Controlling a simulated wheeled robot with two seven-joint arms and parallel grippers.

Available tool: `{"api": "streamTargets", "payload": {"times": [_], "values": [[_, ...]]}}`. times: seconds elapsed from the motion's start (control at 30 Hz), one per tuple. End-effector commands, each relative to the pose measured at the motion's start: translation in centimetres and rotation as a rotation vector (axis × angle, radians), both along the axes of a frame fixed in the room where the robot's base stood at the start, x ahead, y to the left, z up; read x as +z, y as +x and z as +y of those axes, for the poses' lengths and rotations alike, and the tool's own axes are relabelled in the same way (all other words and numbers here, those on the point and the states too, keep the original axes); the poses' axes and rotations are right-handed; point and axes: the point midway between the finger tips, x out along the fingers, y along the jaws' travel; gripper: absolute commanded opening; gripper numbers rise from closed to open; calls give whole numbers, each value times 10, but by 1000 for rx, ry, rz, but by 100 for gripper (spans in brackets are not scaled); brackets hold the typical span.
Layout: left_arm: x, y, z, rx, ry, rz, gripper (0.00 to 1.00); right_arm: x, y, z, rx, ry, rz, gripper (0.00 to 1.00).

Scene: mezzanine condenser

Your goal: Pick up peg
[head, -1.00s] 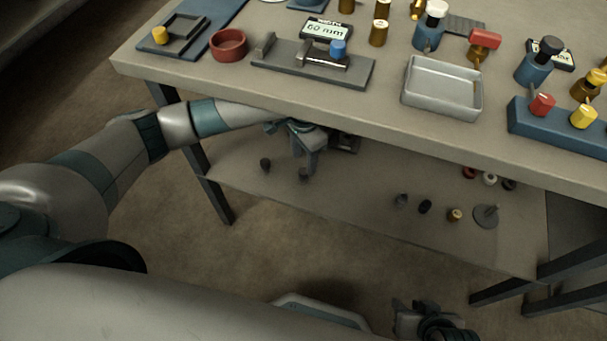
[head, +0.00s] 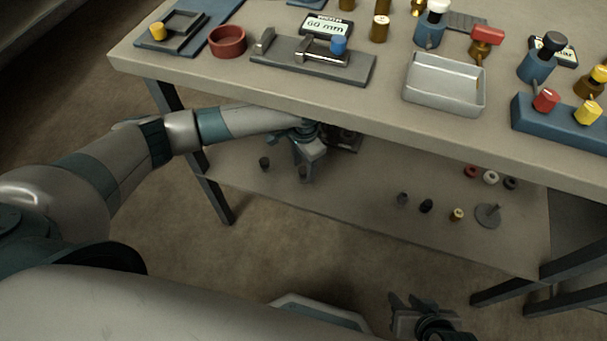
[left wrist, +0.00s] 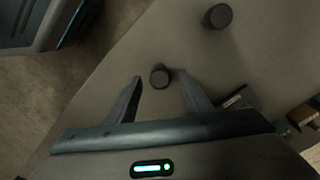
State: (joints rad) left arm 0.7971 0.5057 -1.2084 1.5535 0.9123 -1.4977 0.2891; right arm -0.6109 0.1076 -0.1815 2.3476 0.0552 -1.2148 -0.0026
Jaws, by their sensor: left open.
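Two dark round pegs stand on the lower shelf under the left part of the bench. One peg (left wrist: 160,76) shows between the fingertips of my open left gripper (left wrist: 160,82) in the left wrist view, and I see no grip on it. The other peg (left wrist: 218,16) stands beyond it, up and to the right. In the head view my left gripper (head: 307,160) reaches under the bench top, by the nearer peg (head: 303,173); the other peg (head: 264,163) is to its left. My right gripper (head: 412,308) is low in the picture, away from the shelf; its jaw opening is unclear.
The bench top (head: 180,82) overhangs my left arm. Farther right on the lower shelf (head: 350,205) stand several small knobs, rings and a grey disc with a stem (head: 488,215). A dark box (head: 345,138) sits behind my left gripper. Bench legs (head: 215,190) stand nearby.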

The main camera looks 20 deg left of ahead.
Motion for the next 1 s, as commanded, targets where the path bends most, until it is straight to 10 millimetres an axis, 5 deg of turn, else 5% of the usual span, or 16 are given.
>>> {"api": "streamTargets", "payload": {"times": [0.2, 0.67, 0.87, 1.0], "values": [[-20, 0, 0, -1, -1, -1, 46, 1, 4, 6, 2, 19, -33, 31], [-21, 0, 0, -1, -1, -1, 46, 1, 3, 5, 6, 17, -30, 31], [-21, 0, 0, -1, -1, -1, 6, 1, 2, 5, 7, 17, -30, 31], [-21, 0, 0, -1, -1, -1, 2, 1, 2, 5, 7, 17, -30, 31]]}}
